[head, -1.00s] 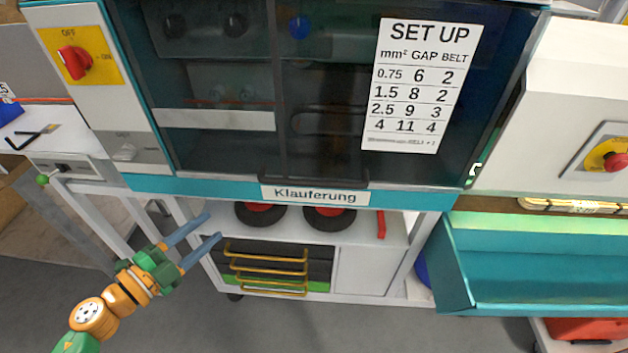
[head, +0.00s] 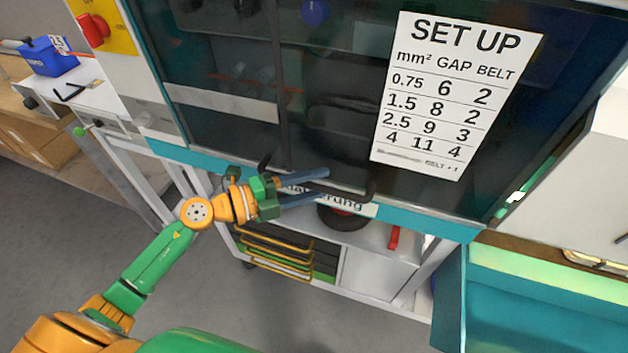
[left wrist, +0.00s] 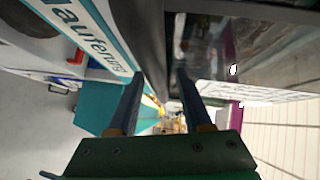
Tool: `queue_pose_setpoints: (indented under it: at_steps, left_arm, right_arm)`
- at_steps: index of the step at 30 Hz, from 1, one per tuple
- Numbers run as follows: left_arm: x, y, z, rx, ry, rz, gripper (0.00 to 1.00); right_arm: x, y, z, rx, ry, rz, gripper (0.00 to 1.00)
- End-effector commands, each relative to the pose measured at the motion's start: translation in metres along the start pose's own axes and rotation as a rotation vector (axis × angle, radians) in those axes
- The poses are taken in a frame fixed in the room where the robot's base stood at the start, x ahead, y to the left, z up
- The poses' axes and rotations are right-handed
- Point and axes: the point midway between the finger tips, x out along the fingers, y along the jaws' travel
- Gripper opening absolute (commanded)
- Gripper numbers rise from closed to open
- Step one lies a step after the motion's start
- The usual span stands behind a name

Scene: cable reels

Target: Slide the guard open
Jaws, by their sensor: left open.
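The guard (head: 335,115) is a dark see-through panel on the front of the machine, with a white SET UP sheet (head: 452,90) on it. A black bar handle (head: 371,192) runs along its lower edge, above the teal strip lettered "Klauferung". My left gripper (head: 324,186) is in front of this handle, its blue fingers pointing right and spread open. The fingers and wrist hide the middle of the handle. In the left wrist view, the dark bar (left wrist: 150,50) lies between the two open fingers (left wrist: 155,88); I cannot tell whether either touches it. My right gripper is not in view.
Below the guard is a shelf with a black and red reel (head: 343,218) and a red piece (head: 394,238). Stacked trays (head: 275,250) sit underneath. A teal bin (head: 540,300) stands at lower right. A red switch (head: 93,30) is at upper left.

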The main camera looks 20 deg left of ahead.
Motion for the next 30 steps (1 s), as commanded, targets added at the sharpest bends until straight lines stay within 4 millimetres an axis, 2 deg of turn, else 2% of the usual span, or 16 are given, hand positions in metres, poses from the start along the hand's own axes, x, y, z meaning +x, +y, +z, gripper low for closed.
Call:
queue_pose_setpoints:
  at_steps: [4,9,10,30]
  left_arm:
    - [-0.0002,0.0005,0.0002,-0.001,-0.001,0.0,0.5]
    - [-0.0004,0.0005,0.0002,-0.001,-0.001,0.0,0.04]
    - [-0.0004,0.0004,0.0002,-0.001,-0.001,0.0,0.0]
    - [-0.0005,0.0003,0.0002,-0.002,-0.001,-0.001,0.0]
  right_arm:
    - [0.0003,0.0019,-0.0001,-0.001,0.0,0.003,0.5]
    - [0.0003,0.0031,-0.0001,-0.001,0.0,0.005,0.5]
    - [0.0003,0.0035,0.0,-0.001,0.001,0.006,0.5]
    - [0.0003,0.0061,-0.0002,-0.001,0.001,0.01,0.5]
